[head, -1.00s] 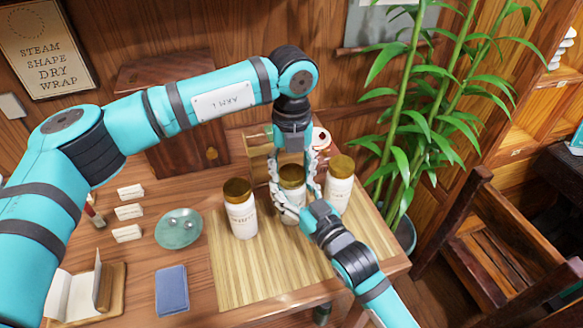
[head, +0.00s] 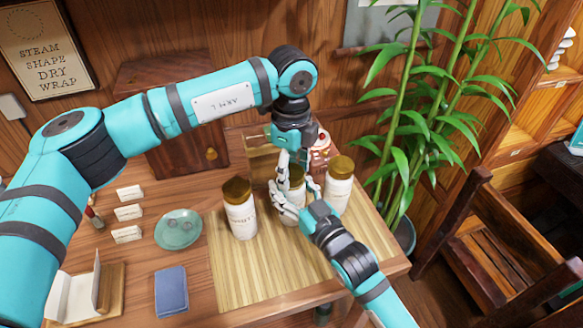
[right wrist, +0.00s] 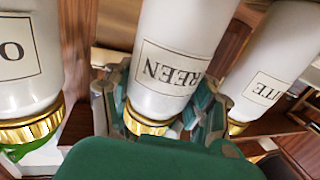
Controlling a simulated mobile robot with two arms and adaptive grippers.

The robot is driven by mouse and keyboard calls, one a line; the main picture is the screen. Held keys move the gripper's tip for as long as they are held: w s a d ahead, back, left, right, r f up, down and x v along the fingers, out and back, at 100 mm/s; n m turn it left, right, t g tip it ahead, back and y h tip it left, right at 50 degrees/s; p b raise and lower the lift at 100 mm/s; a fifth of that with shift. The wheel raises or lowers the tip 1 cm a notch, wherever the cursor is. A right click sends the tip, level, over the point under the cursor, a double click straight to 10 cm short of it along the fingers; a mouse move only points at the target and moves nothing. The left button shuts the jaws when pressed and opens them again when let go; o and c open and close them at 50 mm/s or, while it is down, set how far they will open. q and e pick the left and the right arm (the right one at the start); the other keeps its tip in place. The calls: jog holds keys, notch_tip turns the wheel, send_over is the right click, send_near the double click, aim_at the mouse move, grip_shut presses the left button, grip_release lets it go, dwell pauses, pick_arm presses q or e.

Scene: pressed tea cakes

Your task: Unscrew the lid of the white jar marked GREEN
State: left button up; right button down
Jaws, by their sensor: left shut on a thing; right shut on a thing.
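The white jar marked GREEN (head: 290,212) stands on the slatted bamboo mat (head: 262,268), between two similar jars. It also shows upside down in the right wrist view (right wrist: 165,82), with its label readable. Its gold lid (head: 297,174) is on top, partly hidden by fingers. My left gripper (head: 297,179) points down from above and is shut on the lid. My right gripper (head: 288,207) reaches in from the lower right and is shut around the jar's body below the lid. Whether the lid has turned cannot be told.
A gold-lidded white jar stands close on the left (head: 241,215) and another on the right (head: 338,190). A green dish (head: 179,229), a blue booklet (head: 171,290) and small cards (head: 128,212) lie left of the mat. A leafy plant (head: 412,130) rises at the right. The front of the mat is clear.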

aim_at(292, 172)
pick_arm(q)
jog(key=shift+r, duration=0.15)
jog(key=shift+r, duration=1)
jog(key=shift+r, duration=2)
pick_arm(e)
jog(key=shift+c, duration=1.7)
grip_release()
